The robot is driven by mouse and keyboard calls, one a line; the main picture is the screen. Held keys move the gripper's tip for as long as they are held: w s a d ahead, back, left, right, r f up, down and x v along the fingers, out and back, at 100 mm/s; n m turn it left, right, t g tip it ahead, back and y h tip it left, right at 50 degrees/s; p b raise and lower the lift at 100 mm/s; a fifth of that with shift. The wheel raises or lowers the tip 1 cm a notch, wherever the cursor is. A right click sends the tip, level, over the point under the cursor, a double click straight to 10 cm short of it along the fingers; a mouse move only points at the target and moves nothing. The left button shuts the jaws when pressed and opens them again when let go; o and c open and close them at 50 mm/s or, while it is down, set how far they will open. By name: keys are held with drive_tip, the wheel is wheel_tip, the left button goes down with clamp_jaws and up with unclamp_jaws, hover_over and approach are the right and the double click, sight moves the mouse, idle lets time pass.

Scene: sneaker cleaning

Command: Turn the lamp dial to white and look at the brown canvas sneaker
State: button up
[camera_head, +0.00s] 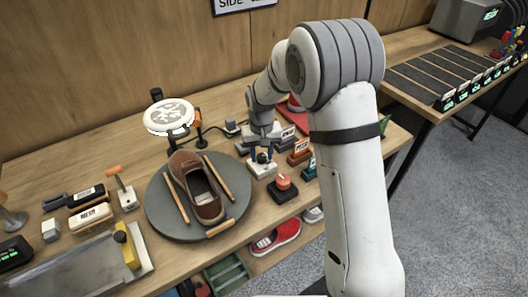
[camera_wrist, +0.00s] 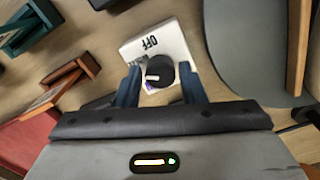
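The brown canvas sneaker (camera_head: 182,163) lies on a round grey turntable (camera_head: 160,222) between wooden bars. The lamp (camera_head: 168,115) has a round white head and stands behind it. The lamp dial is a black knob (camera_wrist: 160,70) on a white base (camera_wrist: 178,42); the base also shows in the head view (camera_head: 261,170). "OFF" is readable on the base; other markings are partly hidden by the knob. The knob's white pointer points left in the wrist view. My gripper (camera_wrist: 160,82) is open, with its blue fingers on either side of the knob and visible gaps between.
A red push button (camera_head: 284,183) on a black base stands right of the dial. A red shoe (camera_head: 276,238) sits on a shelf below.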

sight(262, 155)
drive_tip(key=shift+o, duration=1.4)
drive_tip(key=shift+w, duration=0.1)
drive_tip(key=shift+r, duration=0.15)
wheel_tip(262, 155, up, 7)
drive_tip(key=shift+f+b, duration=0.1)
drive_tip(key=shift+b, duration=0.25)
drive_tip(key=shift+r, duration=0.4)
drive_tip(key=s+d+r, duration=0.6)
drive_tip(key=d, duration=0.1)
drive_tip(key=s+d+r+m+t, duration=0.1)
drive_tip(key=s+d, duration=0.4)
drive_tip(key=s, duration=0.5)
drive_tip(key=s+d+r+m+t, duration=0.1)
drive_tip(key=s+d, duration=0.4)
drive_tip(key=s, duration=0.5)
drive_tip(key=shift+s+m+t, duration=0.3)
drive_tip(key=shift+t, duration=0.1)
